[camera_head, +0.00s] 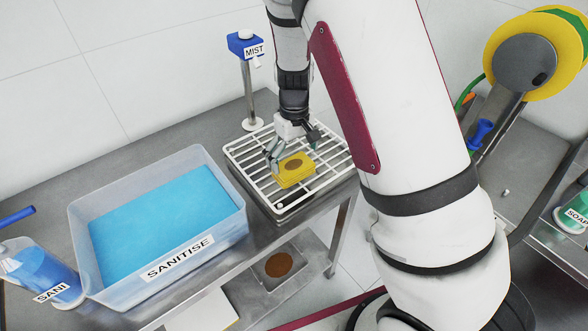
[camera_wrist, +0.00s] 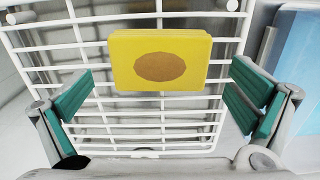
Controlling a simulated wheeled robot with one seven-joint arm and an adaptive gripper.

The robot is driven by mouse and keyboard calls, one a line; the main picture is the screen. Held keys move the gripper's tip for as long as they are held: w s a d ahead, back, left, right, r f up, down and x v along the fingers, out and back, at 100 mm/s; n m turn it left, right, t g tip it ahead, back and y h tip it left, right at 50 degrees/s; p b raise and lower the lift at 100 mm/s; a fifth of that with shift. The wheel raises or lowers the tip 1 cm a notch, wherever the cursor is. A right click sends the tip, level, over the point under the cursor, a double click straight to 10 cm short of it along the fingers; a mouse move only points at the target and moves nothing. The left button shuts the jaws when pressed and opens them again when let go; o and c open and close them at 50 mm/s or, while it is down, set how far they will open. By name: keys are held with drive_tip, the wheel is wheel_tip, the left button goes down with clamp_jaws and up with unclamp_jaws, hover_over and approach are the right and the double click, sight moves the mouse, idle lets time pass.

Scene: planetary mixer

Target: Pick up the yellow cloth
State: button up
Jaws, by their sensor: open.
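The yellow cloth (camera_head: 295,168) is a small folded block with a brown oval spot on top. It lies on the white wire rack (camera_head: 247,157). In the wrist view the cloth (camera_wrist: 160,84) shows between and a little beyond my green-padded fingers. My gripper (camera_wrist: 163,100) is open, with one finger on each side of the cloth and a gap to each. In the head view my gripper (camera_head: 291,147) is just above and behind the cloth, pointing down.
A clear tub (camera_head: 215,245) of blue liquid labelled SANITISE stands left of the rack. A MIST post (camera_head: 248,85) stands behind it. A SANI container (camera_head: 42,272) is at far left. A yellow hose reel (camera_head: 533,55) and SOAP bottle (camera_head: 573,213) are at right.

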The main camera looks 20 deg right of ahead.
sight(294, 164)
drive_tip(key=shift+w+f+p, duration=0.15)
drive_tip(key=shift+f+p, duration=0.15)
drive_tip(key=shift+f, duration=1.7)
drive_tip(key=c, duration=0.9)
drive_tip(key=shift+o, duration=0.2)
drive_tip(key=shift+r, duration=0.15)
wheel_tip(294, 164, up, 10)
drive_tip(key=shift+f+b, duration=0.1)
drive_tip(key=shift+b, duration=0.5)
